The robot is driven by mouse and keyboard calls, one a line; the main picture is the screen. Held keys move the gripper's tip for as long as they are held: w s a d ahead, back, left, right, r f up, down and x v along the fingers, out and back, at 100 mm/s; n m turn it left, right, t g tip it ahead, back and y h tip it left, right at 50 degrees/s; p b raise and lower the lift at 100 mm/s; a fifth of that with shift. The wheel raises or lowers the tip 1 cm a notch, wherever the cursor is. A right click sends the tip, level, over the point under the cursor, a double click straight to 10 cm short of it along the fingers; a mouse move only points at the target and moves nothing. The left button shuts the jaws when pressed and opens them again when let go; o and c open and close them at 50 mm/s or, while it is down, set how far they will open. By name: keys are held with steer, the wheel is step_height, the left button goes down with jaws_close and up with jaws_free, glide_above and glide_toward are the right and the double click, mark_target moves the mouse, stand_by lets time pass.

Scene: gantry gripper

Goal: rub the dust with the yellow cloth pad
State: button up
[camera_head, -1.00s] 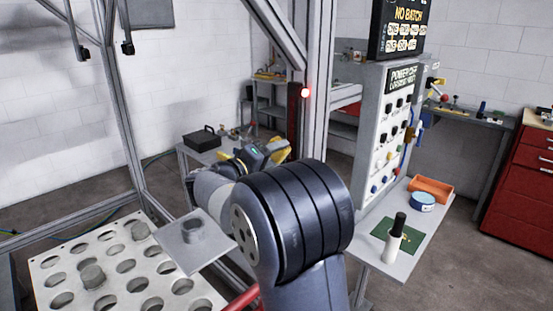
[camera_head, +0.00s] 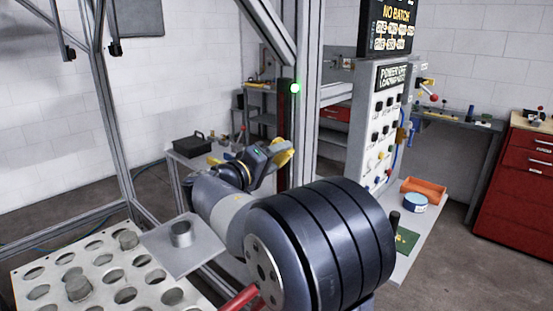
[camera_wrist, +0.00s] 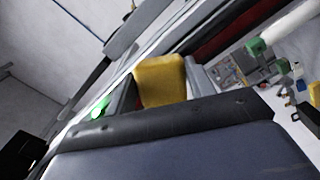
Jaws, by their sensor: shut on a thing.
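My gripper (camera_head: 272,156) is shut on the yellow cloth pad (camera_wrist: 162,80), which stands out between its two fingers in the wrist view. In the head view the gripper is beside the gantry post (camera_head: 305,130), close to a dark strip (camera_head: 284,125) on it, with yellow (camera_head: 286,158) showing at its tip. I cannot tell whether the pad touches the strip or post. A green light (camera_head: 295,88) glows above the gripper and also shows in the wrist view (camera_wrist: 100,106). I cannot make out any dust.
A perforated tray (camera_head: 60,265) and a grey plate with a short cylinder (camera_head: 181,234) are at lower left. A black box (camera_head: 192,146) stands on a bench behind the arm. The control panel (camera_head: 385,130) and a side shelf with an orange bin (camera_head: 424,187) are to the right.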

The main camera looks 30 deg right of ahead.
steer(key=b+v, duration=0.2)
steer(key=v, duration=0.2)
steer(key=shift+f, duration=0.1)
steer(key=shift+v, duration=0.95)
steer(key=b+v, duration=0.1)
steer(key=v, duration=0.2)
steer(key=shift+s, duration=0.1)
